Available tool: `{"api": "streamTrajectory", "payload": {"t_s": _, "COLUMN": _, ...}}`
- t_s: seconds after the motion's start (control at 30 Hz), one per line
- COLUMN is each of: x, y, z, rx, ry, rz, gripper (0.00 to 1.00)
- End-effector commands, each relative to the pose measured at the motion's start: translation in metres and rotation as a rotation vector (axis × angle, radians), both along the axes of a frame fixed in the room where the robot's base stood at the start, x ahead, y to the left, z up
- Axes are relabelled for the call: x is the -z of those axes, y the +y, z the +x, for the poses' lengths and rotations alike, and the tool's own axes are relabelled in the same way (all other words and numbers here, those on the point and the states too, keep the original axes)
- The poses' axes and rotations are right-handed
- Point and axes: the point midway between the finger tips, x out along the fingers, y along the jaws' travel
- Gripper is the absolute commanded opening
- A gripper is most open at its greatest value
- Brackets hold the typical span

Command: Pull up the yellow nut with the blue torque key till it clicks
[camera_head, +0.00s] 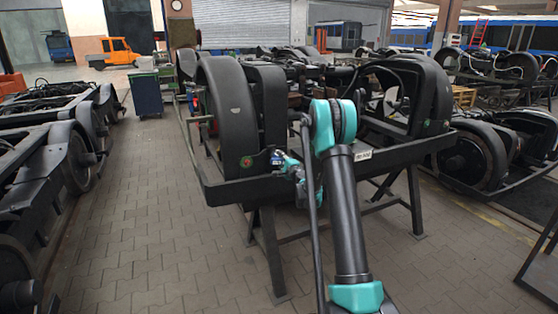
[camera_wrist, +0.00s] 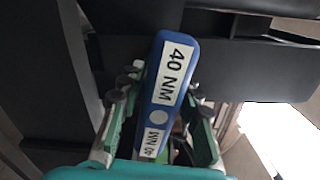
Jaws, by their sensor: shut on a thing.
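The blue torque key (camera_wrist: 186,68) has white labels reading "40 NM" and points away from my wrist in the wrist view. My gripper (camera_wrist: 160,98) is shut on it, with one green and grey finger on each side. In the head view my gripper (camera_head: 288,167) is at the front beam of the black bogie (camera_head: 245,188), and a small blue part of the key (camera_head: 277,157) shows beside it. The yellow nut is not visible in either view. I cannot tell whether the key's far end touches a nut.
The bogie rests on a dark trestle stand (camera_head: 268,255). Its large black wheel (camera_head: 226,115) is just left of my gripper. Other bogies stand at the left (camera_head: 45,170) and right (camera_head: 480,155). A dark bin (camera_head: 146,93) stands behind. The paved floor at front left is clear.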

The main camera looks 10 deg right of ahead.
Motion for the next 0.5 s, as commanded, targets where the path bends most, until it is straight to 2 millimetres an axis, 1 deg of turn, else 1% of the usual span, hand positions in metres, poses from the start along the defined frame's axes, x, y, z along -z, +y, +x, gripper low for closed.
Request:
{"api": "streamTrajectory", "payload": {"t_s": 0.07, "x": -0.0002, "y": 0.0000, "z": 0.0000, "rx": 0.000, "ry": 0.004, "rz": 0.011, "gripper": 0.00}}
{"api": "streamTrajectory", "payload": {"t_s": 0.3, "x": -0.0002, "y": 0.0000, "z": 0.0000, "rx": 0.000, "ry": 0.052, "rz": 0.158, "gripper": 0.00}}
{"api": "streamTrajectory", "payload": {"t_s": 0.5, "x": -0.0002, "y": 0.0000, "z": 0.0000, "rx": 0.000, "ry": 0.055, "rz": 0.167, "gripper": 0.00}}
